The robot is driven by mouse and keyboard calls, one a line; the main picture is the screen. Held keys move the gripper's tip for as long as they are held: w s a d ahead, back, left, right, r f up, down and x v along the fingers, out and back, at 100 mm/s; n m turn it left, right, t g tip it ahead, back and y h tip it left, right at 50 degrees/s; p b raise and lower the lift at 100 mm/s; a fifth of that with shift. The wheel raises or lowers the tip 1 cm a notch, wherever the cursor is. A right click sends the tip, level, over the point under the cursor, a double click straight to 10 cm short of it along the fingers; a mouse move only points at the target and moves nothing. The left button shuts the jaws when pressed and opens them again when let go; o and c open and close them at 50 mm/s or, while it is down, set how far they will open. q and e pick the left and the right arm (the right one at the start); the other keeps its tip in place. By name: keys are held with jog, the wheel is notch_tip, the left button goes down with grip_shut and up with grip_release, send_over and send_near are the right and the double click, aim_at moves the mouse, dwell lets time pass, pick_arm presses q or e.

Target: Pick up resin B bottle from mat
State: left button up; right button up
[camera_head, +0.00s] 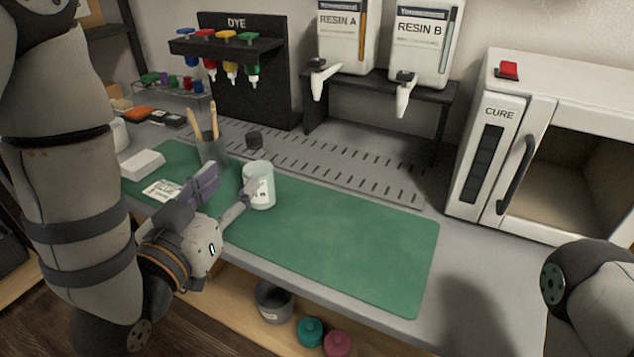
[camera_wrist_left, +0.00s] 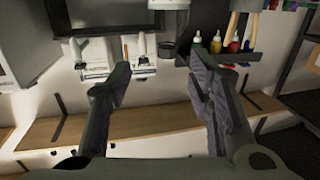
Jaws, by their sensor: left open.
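A white bottle (camera_head: 260,187) with a pale label stands upright on the green mat (camera_head: 340,235) in the head view. Its label is too small to read there. My left gripper (camera_head: 224,194) is open and empty, low over the mat just left of the bottle. Its far finger has a purple pad, and its near finger overlaps the bottle's lower left side in the picture. I cannot tell whether they touch. The left wrist view shows both fingers apart (camera_wrist_left: 163,95) with nothing between them. My right gripper is out of the head view; only part of that arm shows.
Resin dispensers (camera_head: 424,45), a dye rack (camera_head: 243,75) and a cure oven (camera_head: 560,150) line the back. The mat's right half is clear.

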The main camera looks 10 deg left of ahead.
aim_at(250, 142)
pick_arm(q)
jog(key=w, duration=0.8)
jog(key=w+r, duration=0.1)
jog(key=w, duration=0.3)
jog(key=shift+w+d+r, duration=0.1)
jog(key=shift+w+d, duration=0.05)
jog(key=shift+d, duration=0.2)
grip_shut()
